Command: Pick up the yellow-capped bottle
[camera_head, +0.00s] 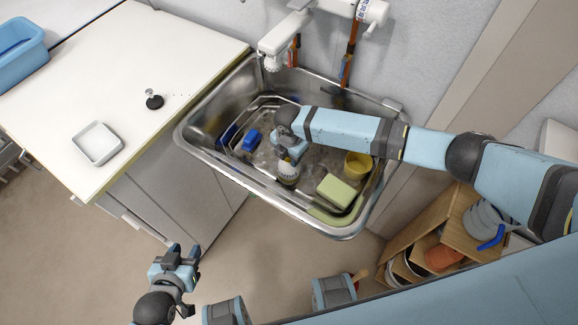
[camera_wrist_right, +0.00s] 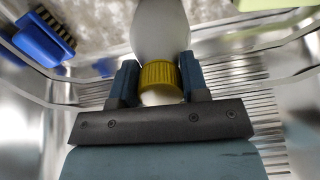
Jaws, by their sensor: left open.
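The yellow-capped bottle (camera_head: 288,174) is in the metal basin, just below my right gripper (camera_head: 292,152), which partly hides it. In the right wrist view the bottle's white body (camera_wrist_right: 160,28) extends away from the gripper, and its ribbed yellow cap (camera_wrist_right: 160,75) is between the two fingers. The fingers of my right gripper (camera_wrist_right: 160,82) press close against both sides of the cap. I cannot tell whether the bottle touches the basin floor. My left gripper (camera_head: 178,260) is open and empty, out over the floor in front of the counter.
The basin (camera_head: 190,140) also holds a blue brush (camera_head: 251,140), which shows in the wrist view (camera_wrist_right: 42,38), a yellow cup (camera_head: 357,165) and a green sponge (camera_head: 337,191). A white tray (camera_head: 97,143) is on the counter at left. The faucet (camera_head: 285,35) overhangs the basin's back.

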